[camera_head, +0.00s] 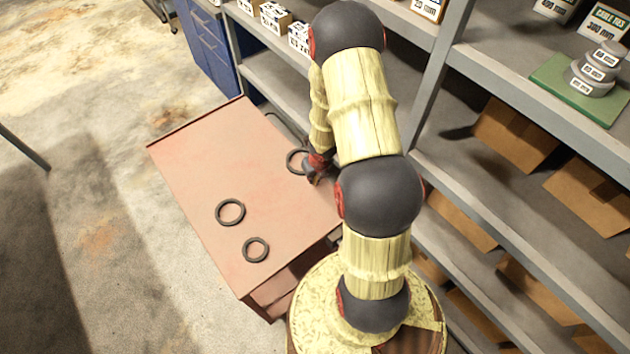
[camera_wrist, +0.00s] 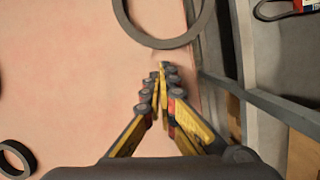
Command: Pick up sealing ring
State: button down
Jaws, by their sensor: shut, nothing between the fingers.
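Three dark sealing rings lie flat on a reddish table. One ring (camera_head: 288,161) is near the table's shelf-side edge, partly hidden by my arm. A second ring (camera_head: 217,212) and a smaller third ring (camera_head: 244,250) lie nearer the table's front. My gripper (camera_head: 314,177) is beside the first ring in the head view, mostly hidden by my arm. In the wrist view, my gripper (camera_wrist: 158,78) is shut and empty, its tips just short of a large ring (camera_wrist: 165,43) cut off by the top edge. Another ring (camera_wrist: 27,154) shows at lower left.
The table (camera_head: 195,150) is bare apart from the rings. A metal shelf unit (camera_head: 430,100) with boxes stands close along its right side. A green mat (camera_head: 550,75) there holds stacked round parts. A blue cabinet (camera_head: 212,45) stands behind the table.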

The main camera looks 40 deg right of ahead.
jog(key=shift+w, duration=0.15)
jog(key=shift+w+d+p, duration=0.25)
jog(key=shift+w+p, duration=0.55)
jog(key=shift+w, duration=0.1)
jog(key=shift+s+a+f, duration=0.1)
